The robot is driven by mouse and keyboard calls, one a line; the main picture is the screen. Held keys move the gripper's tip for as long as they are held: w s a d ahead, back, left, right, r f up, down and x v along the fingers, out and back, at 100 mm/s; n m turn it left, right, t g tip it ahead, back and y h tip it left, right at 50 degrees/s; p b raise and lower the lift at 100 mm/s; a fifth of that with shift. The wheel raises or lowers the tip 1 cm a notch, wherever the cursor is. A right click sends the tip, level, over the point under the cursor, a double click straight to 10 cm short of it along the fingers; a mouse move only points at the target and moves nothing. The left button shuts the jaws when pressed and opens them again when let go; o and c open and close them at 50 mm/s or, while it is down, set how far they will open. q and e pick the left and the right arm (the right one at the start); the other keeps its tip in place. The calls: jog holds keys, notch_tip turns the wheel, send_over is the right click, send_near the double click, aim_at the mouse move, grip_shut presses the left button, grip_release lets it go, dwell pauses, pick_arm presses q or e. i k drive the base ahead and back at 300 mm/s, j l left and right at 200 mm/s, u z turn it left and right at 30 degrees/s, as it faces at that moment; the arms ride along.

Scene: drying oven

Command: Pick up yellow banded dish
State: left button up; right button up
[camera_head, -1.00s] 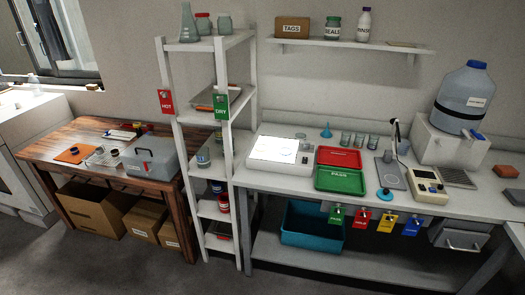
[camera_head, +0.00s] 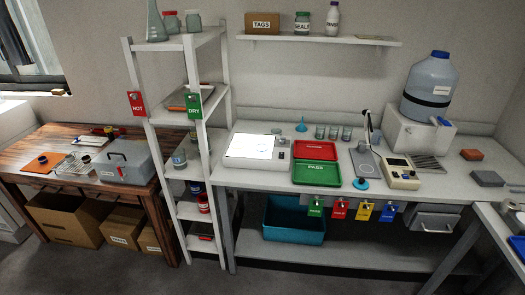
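I cannot make out a yellow banded dish in the head view. Small dark round items sit by a wire rack (camera_head: 75,163) on the wooden table at the left, too small to tell any band. A clear jar (camera_head: 179,158) stands on the middle level of the white shelf rack. Neither of my grippers is in view.
A white bench (camera_head: 255,178) holds a lit panel (camera_head: 251,146), a red tray (camera_head: 316,150), a green tray (camera_head: 317,173), small glasses and a meter (camera_head: 401,172). The shelf rack (camera_head: 137,80) stands left of it. Another table (camera_head: 490,222) enters at right. Grey floor lies in front.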

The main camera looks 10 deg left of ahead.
aim_at(234, 143)
jog(key=i+j, duration=0.6)
jog(key=i, duration=0.15)
jog(key=i+j, duration=0.65)
jog(key=i, duration=0.1)
